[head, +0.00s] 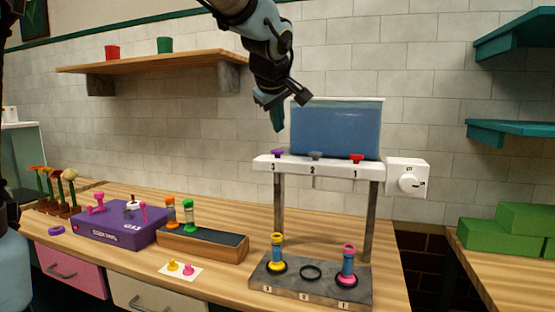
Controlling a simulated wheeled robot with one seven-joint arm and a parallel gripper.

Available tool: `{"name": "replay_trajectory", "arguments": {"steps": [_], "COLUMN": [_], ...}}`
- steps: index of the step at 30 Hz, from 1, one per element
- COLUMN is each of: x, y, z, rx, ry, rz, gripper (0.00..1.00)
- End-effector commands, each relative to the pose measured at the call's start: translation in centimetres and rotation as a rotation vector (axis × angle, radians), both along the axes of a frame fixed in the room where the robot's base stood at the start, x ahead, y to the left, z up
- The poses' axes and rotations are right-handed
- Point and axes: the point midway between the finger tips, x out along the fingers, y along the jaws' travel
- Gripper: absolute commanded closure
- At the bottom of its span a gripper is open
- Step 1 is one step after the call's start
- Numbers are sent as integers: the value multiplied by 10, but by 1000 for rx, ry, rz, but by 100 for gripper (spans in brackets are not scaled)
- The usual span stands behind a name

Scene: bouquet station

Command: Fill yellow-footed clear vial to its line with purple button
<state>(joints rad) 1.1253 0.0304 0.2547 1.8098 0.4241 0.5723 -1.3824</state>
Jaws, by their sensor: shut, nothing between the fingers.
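The yellow-footed vial (277,254) stands upright at the left spot of the dispenser's grey base, below the purple button. Its fill line and liquid level are too small to tell. The purple button (277,153) sits on the left end of the white dispenser bar (316,167), above the number 3. My gripper (278,129) is shut and empty, pointing down just above the purple button with a small visible gap. The blue liquid tank (336,128) stands on the bar, close to the right of my gripper.
A grey button (315,155) and red button (356,158) share the bar; a white dial (408,178) is at its right end. A pink-footed vial (348,264) stands right; the middle ring (311,272) is empty. A purple box (121,223) and vial rack (203,244) stand left.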

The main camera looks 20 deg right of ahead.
Motion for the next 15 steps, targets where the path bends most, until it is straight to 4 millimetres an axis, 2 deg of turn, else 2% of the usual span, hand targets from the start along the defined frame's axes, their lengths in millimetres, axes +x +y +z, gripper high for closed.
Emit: {"name": "replay_trajectory", "arguments": {"steps": [1, 6, 15], "x": [0, 0, 0], "y": [0, 0, 0], "z": [-14, -28, -29], "rx": [0, -1, -1], "ry": [0, 0, 0], "rz": [0, 0, -1], "gripper": [100, 100, 100]}}
